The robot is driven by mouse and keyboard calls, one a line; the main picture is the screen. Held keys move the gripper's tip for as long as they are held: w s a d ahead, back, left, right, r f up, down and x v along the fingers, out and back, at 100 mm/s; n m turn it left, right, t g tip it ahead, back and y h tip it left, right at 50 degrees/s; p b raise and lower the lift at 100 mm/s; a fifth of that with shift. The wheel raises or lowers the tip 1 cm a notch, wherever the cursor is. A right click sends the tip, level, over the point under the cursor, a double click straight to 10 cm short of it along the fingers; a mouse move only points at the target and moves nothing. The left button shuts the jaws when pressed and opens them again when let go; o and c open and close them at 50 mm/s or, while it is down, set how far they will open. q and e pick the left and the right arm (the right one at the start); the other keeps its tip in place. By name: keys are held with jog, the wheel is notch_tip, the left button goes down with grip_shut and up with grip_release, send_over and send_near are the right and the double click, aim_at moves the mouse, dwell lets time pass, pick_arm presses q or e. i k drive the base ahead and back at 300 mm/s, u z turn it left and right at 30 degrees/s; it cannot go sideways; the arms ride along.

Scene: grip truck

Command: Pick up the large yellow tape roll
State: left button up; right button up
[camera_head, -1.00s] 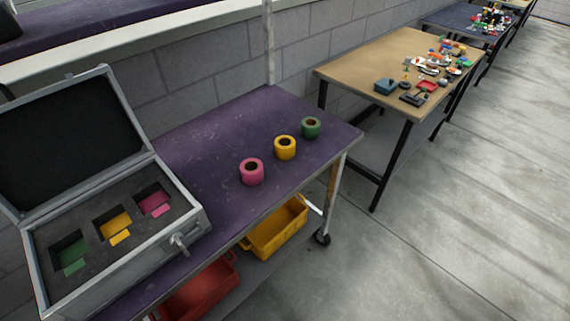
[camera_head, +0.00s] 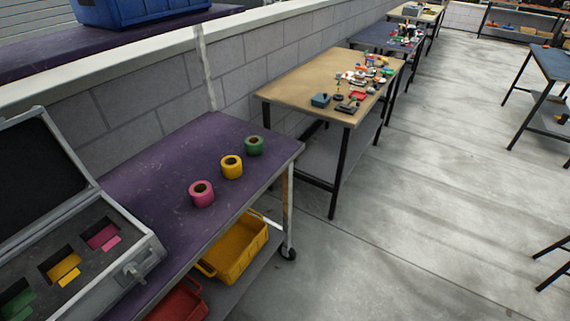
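The three stand apart in a slanting row near the cart's right end. Neither of my grippers shows in the head view.
An open grey case (camera_head: 140,262) with green, yellow and pink foam slots sits on the cart's left part. A yellow bin (camera_head: 236,250) and a red bin (camera_head: 178,304) are on the lower shelf. A wooden table (camera_head: 300,85) with small items stands beyond.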

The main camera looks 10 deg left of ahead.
aim_at(232, 166)
jog(key=z, duration=0.85)
jog(key=i, duration=2.7)
jog(key=u, duration=2.15)
